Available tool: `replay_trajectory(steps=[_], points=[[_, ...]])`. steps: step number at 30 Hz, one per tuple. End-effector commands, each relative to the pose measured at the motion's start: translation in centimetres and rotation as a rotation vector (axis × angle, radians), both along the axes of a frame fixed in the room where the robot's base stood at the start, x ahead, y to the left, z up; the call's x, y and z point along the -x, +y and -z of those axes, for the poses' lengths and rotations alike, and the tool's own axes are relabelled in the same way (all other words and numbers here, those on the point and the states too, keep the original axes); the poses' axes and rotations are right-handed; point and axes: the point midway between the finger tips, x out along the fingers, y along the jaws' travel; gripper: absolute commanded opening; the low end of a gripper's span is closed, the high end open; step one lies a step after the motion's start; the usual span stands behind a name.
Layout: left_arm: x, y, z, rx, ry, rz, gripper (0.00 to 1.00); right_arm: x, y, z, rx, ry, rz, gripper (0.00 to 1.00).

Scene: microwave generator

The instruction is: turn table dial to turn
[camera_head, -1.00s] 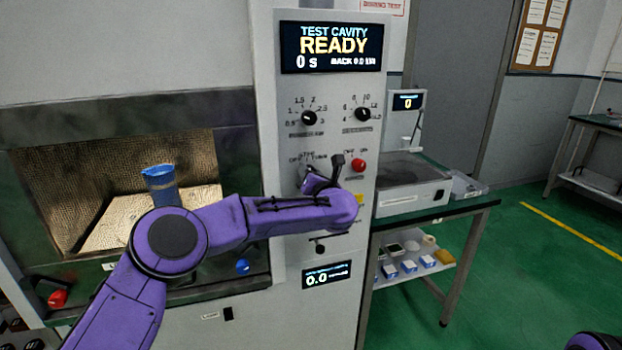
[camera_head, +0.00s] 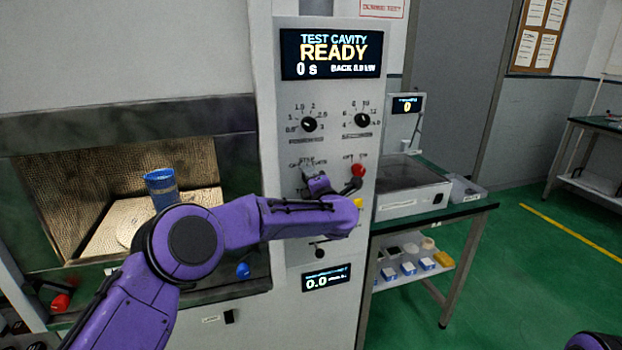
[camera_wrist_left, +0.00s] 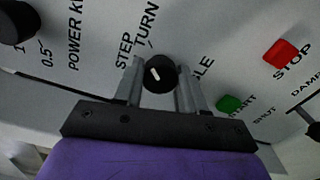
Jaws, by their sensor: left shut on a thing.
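The table dial is a round black knob with a white pointer mark (camera_wrist_left: 157,74) in the left wrist view, on a light panel with STEP and TURN lettering beside it. Its pointer leans to the upper left, toward the side where those two words stand. My left gripper (camera_wrist_left: 160,82) is shut on the dial, one grey finger on each side. In the head view the left gripper (camera_head: 313,182) is at the panel below the two upper knobs, and it mostly hides the dial. My right gripper is out of view.
A red stop button (camera_wrist_left: 280,53) and green start button (camera_wrist_left: 229,103) sit close to the fingers. Two selector knobs, left (camera_head: 309,125) and right (camera_head: 362,120), are above. The screen (camera_head: 331,51) reads READY, 0 s. A blue cup (camera_head: 160,187) stands in the open cavity at left.

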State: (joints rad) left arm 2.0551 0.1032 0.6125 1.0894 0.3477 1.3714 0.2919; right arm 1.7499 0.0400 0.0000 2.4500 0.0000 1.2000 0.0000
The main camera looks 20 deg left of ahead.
Motion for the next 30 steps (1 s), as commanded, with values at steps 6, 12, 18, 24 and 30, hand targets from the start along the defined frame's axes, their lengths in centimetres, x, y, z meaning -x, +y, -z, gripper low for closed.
replay_trajectory(steps=[6, 12, 18, 24, 30], points=[[0.00, -0.06, 0.00, -0.053, 0.036, 0.001, 0.10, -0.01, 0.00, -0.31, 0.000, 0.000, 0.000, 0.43], [0.00, -0.07, 0.07, -0.069, 0.048, 0.001, 0.10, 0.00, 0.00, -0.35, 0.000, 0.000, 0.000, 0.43], [0.00, -0.07, 0.09, -0.071, 0.049, 0.001, 0.10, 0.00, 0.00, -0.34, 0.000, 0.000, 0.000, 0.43], [0.01, -0.08, 0.10, -0.071, 0.049, 0.002, 0.59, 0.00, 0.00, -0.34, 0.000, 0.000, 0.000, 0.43], [0.01, -0.05, 0.06, -0.069, 0.048, 0.001, 0.66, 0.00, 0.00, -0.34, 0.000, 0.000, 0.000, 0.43]])
